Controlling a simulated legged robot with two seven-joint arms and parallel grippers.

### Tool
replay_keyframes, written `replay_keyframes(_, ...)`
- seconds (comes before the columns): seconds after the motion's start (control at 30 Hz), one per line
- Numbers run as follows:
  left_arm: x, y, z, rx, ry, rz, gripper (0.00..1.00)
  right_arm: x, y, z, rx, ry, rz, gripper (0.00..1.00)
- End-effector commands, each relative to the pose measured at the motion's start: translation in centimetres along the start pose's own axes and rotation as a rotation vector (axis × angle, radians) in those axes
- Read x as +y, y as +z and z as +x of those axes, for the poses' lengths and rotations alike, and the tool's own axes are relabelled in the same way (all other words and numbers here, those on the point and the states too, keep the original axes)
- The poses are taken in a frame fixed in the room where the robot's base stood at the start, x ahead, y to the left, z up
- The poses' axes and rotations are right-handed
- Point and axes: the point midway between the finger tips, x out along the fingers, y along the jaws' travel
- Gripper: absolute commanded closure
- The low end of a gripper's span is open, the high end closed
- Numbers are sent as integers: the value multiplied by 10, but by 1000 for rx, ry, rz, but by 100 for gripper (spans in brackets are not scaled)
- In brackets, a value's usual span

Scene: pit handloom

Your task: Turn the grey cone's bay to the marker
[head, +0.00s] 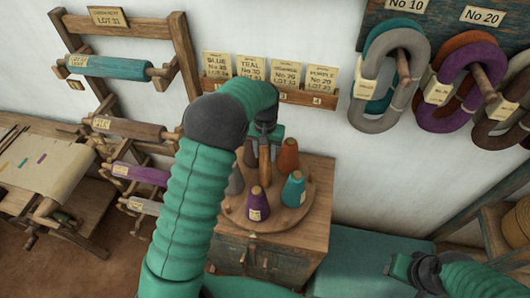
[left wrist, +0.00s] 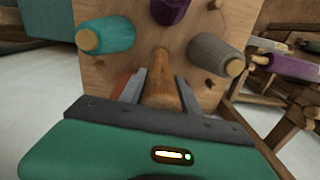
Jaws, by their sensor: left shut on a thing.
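The round wooden turntable (head: 280,221) sits on a cabinet and carries several cones. The grey cone (head: 236,183) is at its left, partly hidden by my left arm; in the left wrist view it is upper right (left wrist: 212,55). The purple cone (head: 257,207) is at the front, the teal cone (head: 293,190) at the right and the orange cone (head: 288,156) at the back right. My left gripper (head: 264,150) is shut on the upright wooden post in the turntable's middle, which shows between the fingers in the left wrist view (left wrist: 161,95). My right gripper (head: 396,268) is low at the right, away from the turntable.
A card rack (head: 290,96) is on the wall behind the cabinet (head: 270,258). A bobbin stand (head: 140,128) and a loom (head: 45,165) are at the left. Yarn hanks (head: 385,120) hang at the right. A teal bench top (head: 355,255) lies right of the cabinet.

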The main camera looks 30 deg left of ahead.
Motion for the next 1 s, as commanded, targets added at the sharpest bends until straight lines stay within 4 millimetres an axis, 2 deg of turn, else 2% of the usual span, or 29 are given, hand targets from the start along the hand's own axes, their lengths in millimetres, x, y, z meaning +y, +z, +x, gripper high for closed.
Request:
replay_keyframes(0.03,1,-6,-6,20,2,-21,100,0,0,-1,0,0,0,64)
replay_keyframes(1.0,-1,-6,-7,22,5,-507,100,0,-1,-4,0,0,0,64)
